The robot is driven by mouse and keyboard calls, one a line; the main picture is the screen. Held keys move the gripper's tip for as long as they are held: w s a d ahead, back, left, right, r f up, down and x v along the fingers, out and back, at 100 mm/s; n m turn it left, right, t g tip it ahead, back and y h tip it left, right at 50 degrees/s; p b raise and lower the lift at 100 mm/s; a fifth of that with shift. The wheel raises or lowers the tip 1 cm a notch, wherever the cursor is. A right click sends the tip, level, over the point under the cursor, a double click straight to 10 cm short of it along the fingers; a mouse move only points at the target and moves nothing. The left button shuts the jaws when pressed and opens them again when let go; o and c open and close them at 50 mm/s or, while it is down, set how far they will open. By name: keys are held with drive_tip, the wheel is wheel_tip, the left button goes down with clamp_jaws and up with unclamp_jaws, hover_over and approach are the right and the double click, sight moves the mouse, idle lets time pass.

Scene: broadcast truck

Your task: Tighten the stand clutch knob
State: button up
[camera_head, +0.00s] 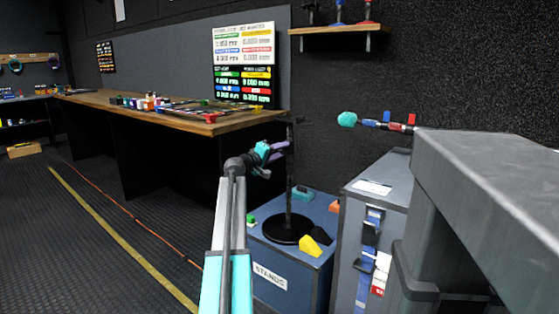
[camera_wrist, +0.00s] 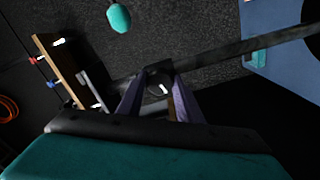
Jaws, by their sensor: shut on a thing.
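A mic stand with a thin black pole (camera_head: 289,180) rises from a round black base (camera_head: 280,232) on a blue case. The pole also crosses the wrist view (camera_wrist: 245,52), where its base is cut off at the upper right. My gripper (camera_head: 284,148) is at the upper part of the pole. In the wrist view, its purple fingers (camera_wrist: 159,88) are shut on the dark stand clutch knob (camera_wrist: 156,78), which has a pale mark on its face. In the head view, the fingers and pole hide the knob.
The blue case (camera_head: 270,275), labelled STANDS, holds small coloured items around the base. A grey cabinet (camera_head: 352,220) stands to its right. A teal foam-tipped mic (camera_head: 346,119) is on the wall beyond. A wooden bench (camera_head: 180,118) runs along the left; the floor before it is open.

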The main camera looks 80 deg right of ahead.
drive_tip(key=shift+w+d+m+b, duration=0.1)
drive_tip(key=shift+w+m+b, duration=0.05)
drive_tip(key=shift+m+b, duration=0.6)
drive_tip(key=shift+w+m+b, duration=0.15)
drive_tip(key=shift+m+b, duration=0.5)
drive_tip(key=shift+m, duration=0.1)
drive_tip(key=o, duration=0.9)
drive_tip(key=shift+o, duration=0.7)
drive_tip(key=shift+s, duration=0.1)
drive_tip(key=p+v, duration=0.4)
drive_tip(key=v, duration=1)
